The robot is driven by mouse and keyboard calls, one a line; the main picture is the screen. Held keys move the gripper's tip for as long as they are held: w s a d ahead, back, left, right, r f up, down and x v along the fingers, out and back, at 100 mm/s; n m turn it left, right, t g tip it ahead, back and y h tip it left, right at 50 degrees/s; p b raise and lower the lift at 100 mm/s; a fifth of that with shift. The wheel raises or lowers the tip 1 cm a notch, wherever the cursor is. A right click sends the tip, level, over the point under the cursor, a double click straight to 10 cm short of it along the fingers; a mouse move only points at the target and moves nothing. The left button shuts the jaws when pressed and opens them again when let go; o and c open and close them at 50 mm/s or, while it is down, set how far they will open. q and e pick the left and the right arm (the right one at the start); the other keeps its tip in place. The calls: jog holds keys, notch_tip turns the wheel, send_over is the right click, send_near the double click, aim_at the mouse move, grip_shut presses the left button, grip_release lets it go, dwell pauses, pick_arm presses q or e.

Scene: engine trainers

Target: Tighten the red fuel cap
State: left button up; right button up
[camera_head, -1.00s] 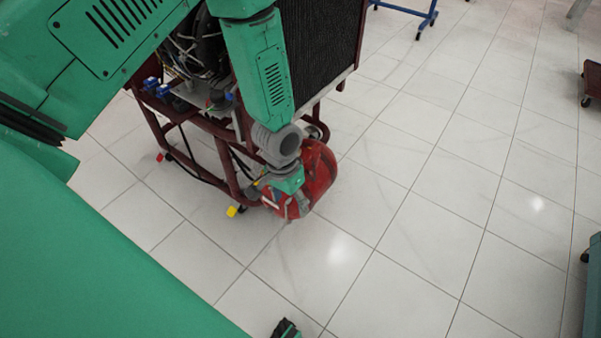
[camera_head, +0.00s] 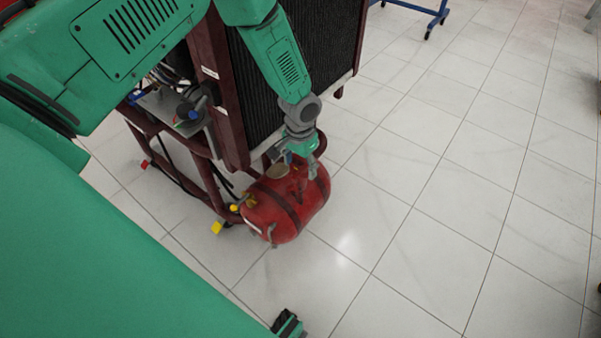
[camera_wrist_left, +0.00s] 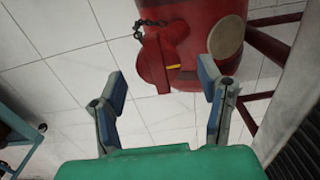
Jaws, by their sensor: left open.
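A red fuel tank (camera_head: 283,208) with dark straps hangs on the frame of the engine trainer, and it also shows in the left wrist view (camera_wrist_left: 196,72). The red fuel cap (camera_wrist_left: 154,61) stands out from the tank in the left wrist view, with a dark chain and a yellow mark beside it. My left gripper (camera_head: 299,168) is over the tank in the head view. In the left wrist view my left gripper (camera_wrist_left: 161,76) is open and empty, with the cap just beyond and between its fingertips. A small part of my right gripper (camera_head: 288,325) shows at the bottom edge.
The trainer's dark red frame (camera_head: 208,185) and black radiator (camera_head: 258,110) stand close beside the tank. A tan round disc (camera_wrist_left: 227,37) sits on the tank right of the cap. A blue stand (camera_head: 430,15) is at the back. The tiled floor (camera_head: 440,200) is clear to the right.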

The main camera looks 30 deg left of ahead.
pick_arm(q)
jog(key=shift+f, duration=0.95)
jog(key=shift+d, duration=0.1)
jog(key=c, duration=1.1)
jog(key=shift+c, duration=0.2)
